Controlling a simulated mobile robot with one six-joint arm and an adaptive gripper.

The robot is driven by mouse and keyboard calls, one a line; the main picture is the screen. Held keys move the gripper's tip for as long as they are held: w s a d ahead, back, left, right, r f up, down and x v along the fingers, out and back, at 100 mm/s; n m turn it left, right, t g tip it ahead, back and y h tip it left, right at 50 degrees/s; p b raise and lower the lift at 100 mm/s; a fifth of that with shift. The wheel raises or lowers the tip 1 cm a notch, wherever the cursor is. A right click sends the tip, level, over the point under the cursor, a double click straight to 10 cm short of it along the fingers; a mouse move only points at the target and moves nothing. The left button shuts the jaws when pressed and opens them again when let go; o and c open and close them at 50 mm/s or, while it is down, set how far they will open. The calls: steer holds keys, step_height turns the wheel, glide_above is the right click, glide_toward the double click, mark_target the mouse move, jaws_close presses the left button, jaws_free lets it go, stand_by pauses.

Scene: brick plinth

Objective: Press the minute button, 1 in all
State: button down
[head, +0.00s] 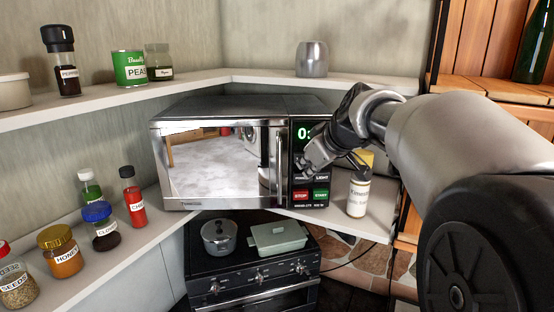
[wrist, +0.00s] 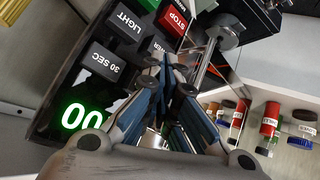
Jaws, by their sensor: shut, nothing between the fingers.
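A steel and black microwave (head: 225,103) stands on the corner counter, its door closed. Its control panel is on the right, with a green lit display (head: 303,132) partly covered by my gripper (head: 304,164). In the wrist view the display (wrist: 82,117) reads zeros. Beside it are the 30 SEC button (wrist: 102,63), the LIGHT button (wrist: 126,24) and the red STOP button (wrist: 173,19). My gripper (wrist: 172,75) is shut and empty, its tips in front of the panel. No minute label is readable; that button seems hidden behind the fingers. I cannot tell whether the tips touch the panel.
The vertical door handle (head: 278,160) is just left of the panel. A labelled white canister (head: 358,196) stands close to its right. A metal jar (head: 312,59) sits on the shelf above. A stove (head: 254,268) with a pot (head: 219,238) is below. Jars line the left shelves.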

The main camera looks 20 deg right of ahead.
steer(key=shift+w+d, duration=0.25)
steer(key=shift+w, duration=0.6)
stand_by(0.8)
steer(key=shift+s+a+b, duration=0.25)
steer(key=shift+s+b, duration=0.25)
steer(key=shift+s, duration=0.35)
steer(key=shift+s+a, duration=0.1)
steer(key=shift+s, duration=0.25)
steer(key=s+b, duration=0.1)
steer(key=s, duration=0.1)
steer(key=s+a+b, duration=0.1)
steer(key=s+b, duration=0.1)
steer(key=s, duration=0.1)
steer(key=shift+a, duration=0.15)
steer(key=shift+w, duration=0.1)
stand_by(0.4)
